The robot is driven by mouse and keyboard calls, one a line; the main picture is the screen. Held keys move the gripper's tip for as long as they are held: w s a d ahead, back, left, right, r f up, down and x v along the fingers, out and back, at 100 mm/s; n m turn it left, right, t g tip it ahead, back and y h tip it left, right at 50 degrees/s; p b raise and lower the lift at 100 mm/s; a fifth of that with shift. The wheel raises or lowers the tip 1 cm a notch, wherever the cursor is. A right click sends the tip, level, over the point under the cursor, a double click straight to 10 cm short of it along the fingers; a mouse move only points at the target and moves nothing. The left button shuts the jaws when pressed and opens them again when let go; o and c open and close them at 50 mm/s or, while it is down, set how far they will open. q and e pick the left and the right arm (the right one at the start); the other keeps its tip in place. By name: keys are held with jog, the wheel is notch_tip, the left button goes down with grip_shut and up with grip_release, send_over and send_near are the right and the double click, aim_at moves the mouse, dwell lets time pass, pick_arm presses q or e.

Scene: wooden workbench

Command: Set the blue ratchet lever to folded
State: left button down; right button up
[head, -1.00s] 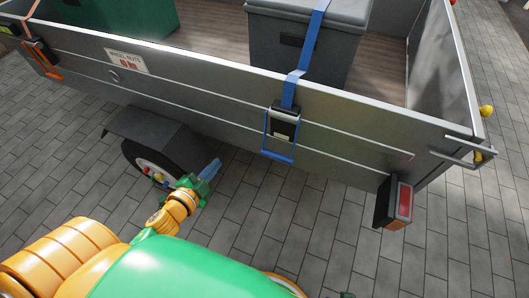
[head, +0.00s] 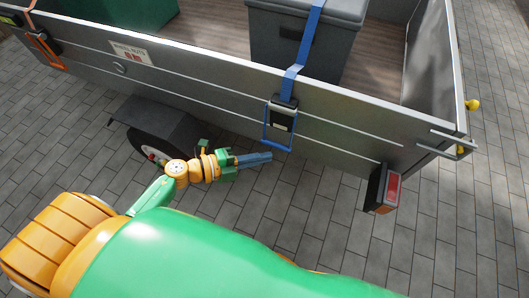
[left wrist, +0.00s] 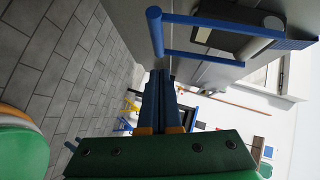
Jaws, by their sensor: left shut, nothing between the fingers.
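The blue ratchet lever (head: 278,146) is a blue U-shaped frame hanging down from a black ratchet body (head: 283,115) on the trailer's side wall. A blue strap (head: 300,50) runs up from the ratchet over a grey box. In the left wrist view the lever (left wrist: 155,32) shows large and close at the top, with the ratchet body (left wrist: 240,35) at upper right. My left gripper (head: 270,157) is shut and empty, its blue fingers just below and left of the lever's lower bar. In the left wrist view its fingertips (left wrist: 160,75) show a gap to the lever. My right gripper is not in view.
The grey trailer wall (head: 210,85) runs across the view. An orange ratchet (head: 45,50) sits at far left. A wheel with a dark mudguard (head: 150,122) is left of my gripper, and a tail light (head: 382,188) is at right. The paving below is open.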

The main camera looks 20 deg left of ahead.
aim_at(277, 147)
pick_arm(q)
jog(key=shift+w+f, duration=0.25)
jog(key=shift+w, duration=0.3)
jog(key=shift+w+f, duration=0.25)
jog(key=shift+w, duration=0.3)
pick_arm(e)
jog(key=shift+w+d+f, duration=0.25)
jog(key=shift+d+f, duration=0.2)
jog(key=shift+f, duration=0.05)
pick_arm(q)
jog(key=b, duration=0.2)
jog(key=w+t+b, duration=0.1)
jog(key=b, duration=0.1)
jog(key=shift+w+f+m, duration=0.25)
jog(key=shift+f+m, duration=0.1)
jog(key=shift+m, duration=0.05)
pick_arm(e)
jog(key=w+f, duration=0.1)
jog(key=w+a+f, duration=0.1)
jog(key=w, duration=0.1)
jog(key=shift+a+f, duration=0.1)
